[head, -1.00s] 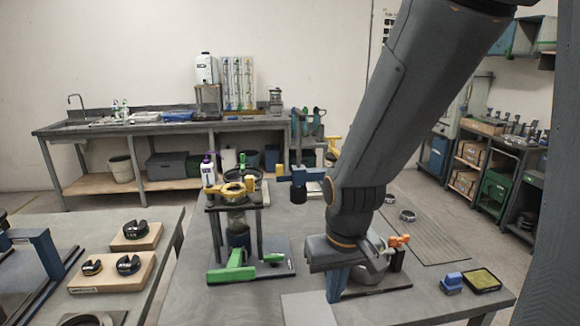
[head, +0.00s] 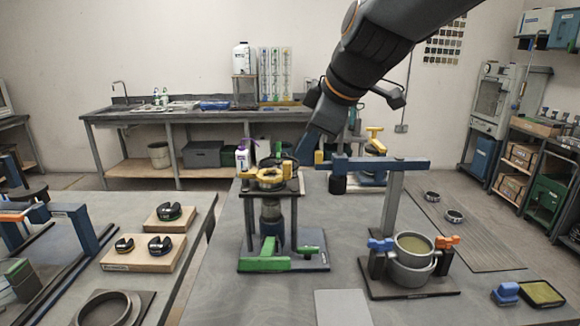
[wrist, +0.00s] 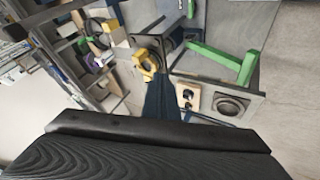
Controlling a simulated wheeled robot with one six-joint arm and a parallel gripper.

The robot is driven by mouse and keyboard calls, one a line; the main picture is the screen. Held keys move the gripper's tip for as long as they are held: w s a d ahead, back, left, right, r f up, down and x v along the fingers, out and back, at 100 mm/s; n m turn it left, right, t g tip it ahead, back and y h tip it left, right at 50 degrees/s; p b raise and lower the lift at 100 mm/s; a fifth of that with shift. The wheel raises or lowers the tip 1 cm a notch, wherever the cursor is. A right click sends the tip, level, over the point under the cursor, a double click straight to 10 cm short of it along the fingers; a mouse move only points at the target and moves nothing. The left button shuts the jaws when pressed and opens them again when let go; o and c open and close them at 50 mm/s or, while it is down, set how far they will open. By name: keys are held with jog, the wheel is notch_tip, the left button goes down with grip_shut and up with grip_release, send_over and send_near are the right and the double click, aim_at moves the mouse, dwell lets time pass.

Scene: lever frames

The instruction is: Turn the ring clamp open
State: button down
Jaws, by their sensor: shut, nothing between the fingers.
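The yellow ring clamp (head: 268,180) sits on top of a dark four-legged stand (head: 242,207), around its middle; I take this yellow ring to be the ring clamp. It also shows in the wrist view (wrist: 147,66), just beyond my fingers. My gripper (head: 303,158) is shut and empty. It points down to the right of the ring and slightly above it, seemingly apart from it. In the wrist view my gripper (wrist: 166,82) appears as dark blue fingers close to the ring's edge. Whether they touch it cannot be told.
A green lever (head: 262,258) lies at the stand's base. Right of my gripper a blue beam (head: 380,163) reaches out from a grey post. Below it stands a grey pot (head: 412,262) with blue and orange handles.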

jog(key=p, duration=0.2)
send_near(285, 175)
notch_tip(285, 175, down, 4)
jog(key=s+a, duration=0.2)
jog(key=shift+w+d+r+p, duration=0.15)
jog(key=shift+w+p, duration=0.15)
jog(key=shift+w, duration=0.75)
jog(key=shift+w+d+f+p, duration=0.1)
jog(key=shift+w+d+p, duration=0.15)
jog(key=shift+w, duration=0.75)
jog(key=shift+w+b, duration=0.2)
jog(key=shift+b, duration=0.5)
